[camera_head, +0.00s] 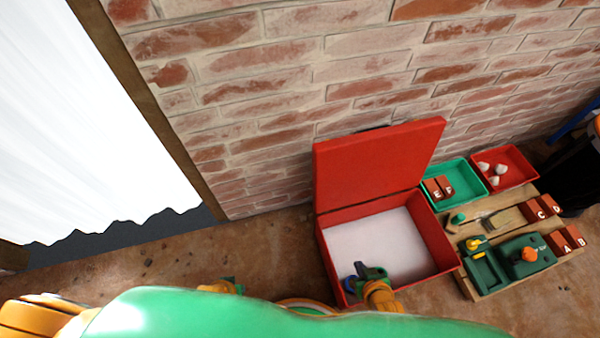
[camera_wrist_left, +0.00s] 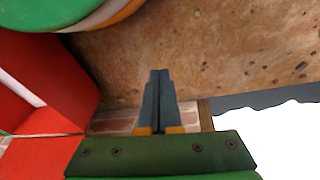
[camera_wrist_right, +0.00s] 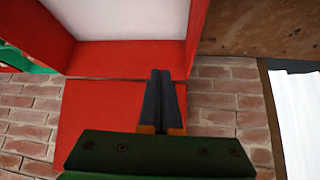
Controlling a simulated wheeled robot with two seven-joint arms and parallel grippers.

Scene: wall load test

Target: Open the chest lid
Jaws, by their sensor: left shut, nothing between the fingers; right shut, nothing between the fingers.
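The red chest (camera_head: 437,245) stands on the floor against the brick wall, with a white inside. Its red lid (camera_head: 375,162) is up, tilted back toward the wall, and the opening is clear to see. My right gripper (camera_head: 362,270) is shut and empty above the front part of the opening. In the right wrist view the lid (camera_wrist_right: 95,112) and the white inside show beyond the shut fingers (camera_wrist_right: 160,78). My left gripper (camera_wrist_left: 158,78) is shut and empty, with the red chest (camera_wrist_left: 40,95) to the left in its view. In the head view my green body mostly hides the left arm.
Right of the chest is a wooden board (camera_head: 484,222) with green tools and lettered brick blocks (camera_head: 565,242). Behind it are a green tray (camera_head: 466,177) and a red tray (camera_head: 517,162). A white sheet (camera_head: 80,120) hangs at left. The brown floor left of the chest is clear.

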